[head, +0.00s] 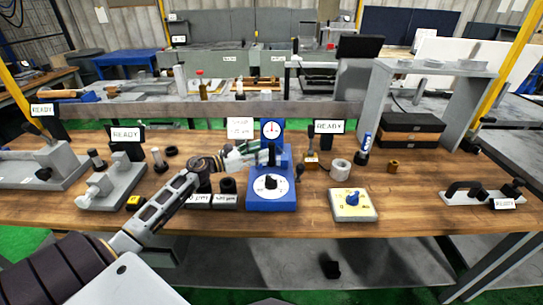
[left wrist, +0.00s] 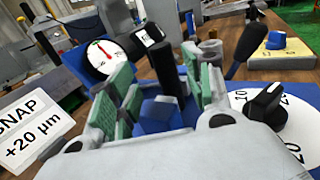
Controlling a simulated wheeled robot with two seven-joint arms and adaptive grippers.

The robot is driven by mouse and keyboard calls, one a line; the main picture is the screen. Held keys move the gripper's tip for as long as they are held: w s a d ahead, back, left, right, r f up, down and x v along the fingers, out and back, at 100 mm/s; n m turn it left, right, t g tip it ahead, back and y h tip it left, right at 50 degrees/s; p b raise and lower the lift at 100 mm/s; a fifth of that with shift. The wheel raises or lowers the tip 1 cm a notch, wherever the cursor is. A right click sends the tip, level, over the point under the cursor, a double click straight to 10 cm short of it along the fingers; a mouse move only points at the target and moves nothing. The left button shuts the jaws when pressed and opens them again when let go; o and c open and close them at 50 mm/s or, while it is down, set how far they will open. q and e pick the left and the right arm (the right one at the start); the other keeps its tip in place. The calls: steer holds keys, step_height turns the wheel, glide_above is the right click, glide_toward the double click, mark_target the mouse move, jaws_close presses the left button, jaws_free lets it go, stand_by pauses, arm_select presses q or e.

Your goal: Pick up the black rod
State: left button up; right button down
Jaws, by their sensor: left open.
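The black rod (head: 271,154) stands upright on the blue gauge stand (head: 284,205) near the middle of the bench. My left gripper (head: 262,153) reaches in from the left at the rod's height. In the left wrist view the black rod (left wrist: 163,66) rises between the green-padded fingers of my left gripper (left wrist: 165,95), which are open. Gaps show between the rod and the pads. The rod's lower end is partly hidden by the gripper. My right gripper is not in view.
The stand carries a round dial (head: 271,130) and a white disc with a black knob (head: 270,183). A dark lever (head: 299,171) stands at its right side.

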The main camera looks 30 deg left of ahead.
mark_target(271, 149)
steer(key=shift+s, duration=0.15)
arm_select(q)
steer(key=shift+x, duration=1.15)
steer(key=shift+w+d+r+p, duration=0.1)
steer(key=shift+w+d+p, duration=0.25)
steer(key=shift+w+d, duration=0.3)
steer(key=shift+d, duration=0.05)
steer(key=shift+w+d, duration=0.25)
steer(key=shift+w, duration=0.2)
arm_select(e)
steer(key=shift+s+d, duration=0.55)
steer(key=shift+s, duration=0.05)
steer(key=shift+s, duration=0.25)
arm_select(q)
steer(key=shift+c, duration=0.2)
